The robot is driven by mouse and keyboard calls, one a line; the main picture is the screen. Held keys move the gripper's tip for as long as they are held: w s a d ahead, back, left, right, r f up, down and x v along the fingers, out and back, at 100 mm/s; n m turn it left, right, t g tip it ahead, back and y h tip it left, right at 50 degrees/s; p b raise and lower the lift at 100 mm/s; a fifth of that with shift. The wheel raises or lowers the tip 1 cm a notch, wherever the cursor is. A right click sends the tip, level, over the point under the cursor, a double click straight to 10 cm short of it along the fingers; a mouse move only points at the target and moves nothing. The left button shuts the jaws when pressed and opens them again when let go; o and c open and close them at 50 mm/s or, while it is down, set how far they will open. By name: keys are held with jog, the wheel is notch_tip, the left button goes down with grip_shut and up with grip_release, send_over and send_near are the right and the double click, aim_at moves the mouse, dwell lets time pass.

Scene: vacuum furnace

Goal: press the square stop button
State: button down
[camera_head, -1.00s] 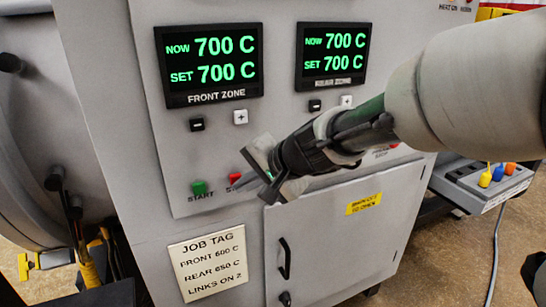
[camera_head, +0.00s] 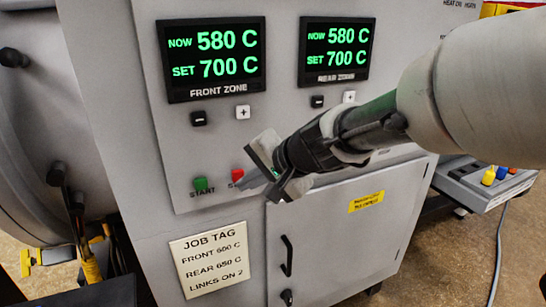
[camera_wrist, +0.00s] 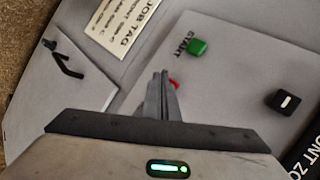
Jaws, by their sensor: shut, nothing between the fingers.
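The red square stop button (camera_head: 238,175) sits on the grey furnace panel, right of the green start button (camera_head: 201,184). My gripper (camera_head: 246,185) is shut and empty, its fingertips at the stop button in the head view and partly covering it and its label. In the wrist view my gripper's fingers (camera_wrist: 162,80) are together, and only a small piece of the red stop button (camera_wrist: 174,83) shows beside their tips. The green start button (camera_wrist: 197,47) is clear of the fingers. I cannot tell whether the fingertips touch the stop button.
The front zone display (camera_head: 214,56) and rear zone display (camera_head: 337,50) both read now 580, set 700. Minus (camera_head: 198,118) and plus (camera_head: 243,112) buttons sit below the front display. A job tag (camera_head: 209,260) hangs below; a cabinet door handle (camera_head: 287,256) stands out nearby.

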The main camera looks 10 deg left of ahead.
jog(key=shift+s+d, duration=0.15)
jog(key=shift+s, duration=0.1)
jog(key=s, duration=0.1)
jog(key=s+d+b, duration=0.1)
jog(key=s+d, duration=0.1)
jog(key=s, duration=0.1)
jog(key=shift+d+b, duration=0.25)
jog(key=shift+b, duration=0.15)
dwell(0.5)
jog(key=s+d+f+n+h, duration=0.1)
jog(key=s+d+n+h, duration=0.15)
jog(key=s+d, duration=0.4)
jog(key=s+d+n+h, duration=0.1)
jog(key=s+d+h, duration=0.2)
jog(key=d, duration=0.6)
jog(key=s+d+f+n+h, duration=0.1)
jog(key=s+d+h, duration=0.1)
jog(key=s+d, duration=0.45)
notch_tip(320, 180, up, 14)
jog(key=w+d+p, duration=0.1)
jog(key=d+p, duration=0.1)
jog(key=p, duration=1.2)
jog(key=shift+w+h, duration=0.1)
jog(key=shift+h, duration=0.15)
